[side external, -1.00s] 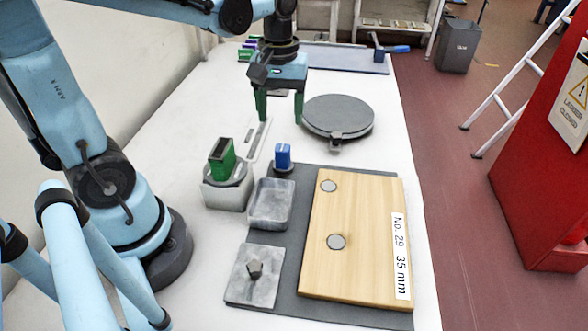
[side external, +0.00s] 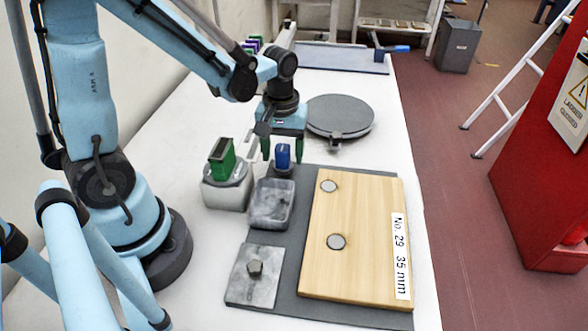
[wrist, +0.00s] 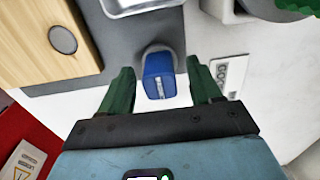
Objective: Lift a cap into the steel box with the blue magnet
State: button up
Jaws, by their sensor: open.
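The blue magnet (side external: 283,153) stands upright on a round dark base at the far end of the grey mat. My gripper (side external: 284,161) is open, its green fingers on either side of the magnet. In the wrist view the blue magnet (wrist: 160,76) shows between the open fingers, with gaps on both sides. Two round grey caps, one far (side external: 329,186) and one near (side external: 337,242), lie on the wooden board (side external: 365,220). The open steel box (side external: 259,217) sits on the mat left of the board; its corner shows in the wrist view (wrist: 135,8).
A green block (side external: 221,162) stands on a grey holder (side external: 226,193) left of the box. A round grey plate (side external: 340,114) lies behind the mat. White table shows between them.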

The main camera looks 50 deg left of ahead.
jog(key=shift+f, duration=0.55)
jog(key=c, duration=1)
jog(key=shift+r, duration=0.1)
